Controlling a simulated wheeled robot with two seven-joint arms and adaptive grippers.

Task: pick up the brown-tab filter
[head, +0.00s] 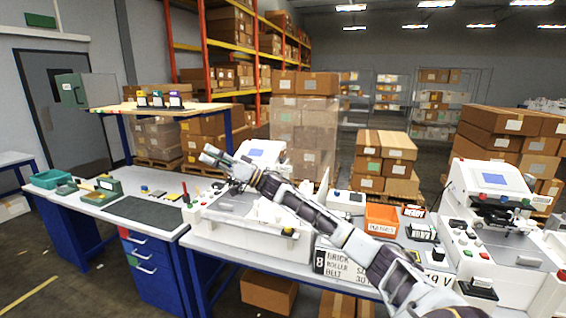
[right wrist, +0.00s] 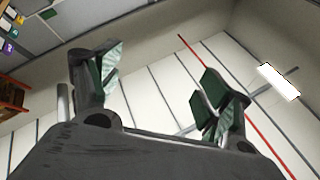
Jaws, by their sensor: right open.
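Several small dark filters with coloured tabs stand in a row on the wooden top of a raised shelf (head: 195,109) at the left of the head view. I make out a green-tab filter (head: 142,99), a blue-tab filter (head: 158,99) and a purple-tab filter (head: 175,100). I cannot make out a brown tab for certain. My right gripper (head: 208,154) is in the air above the bench, to the right of and lower in the picture than the filters. In the right wrist view its two fingers (right wrist: 160,88) stand apart with nothing between them. My left gripper is out of view.
A grey-green box (head: 85,90) stands at the shelf's left end. Below is a white bench with a dark mat (head: 143,212), a teal tray (head: 52,179) and small tools. White machines and an orange bin (head: 381,220) stand to the right.

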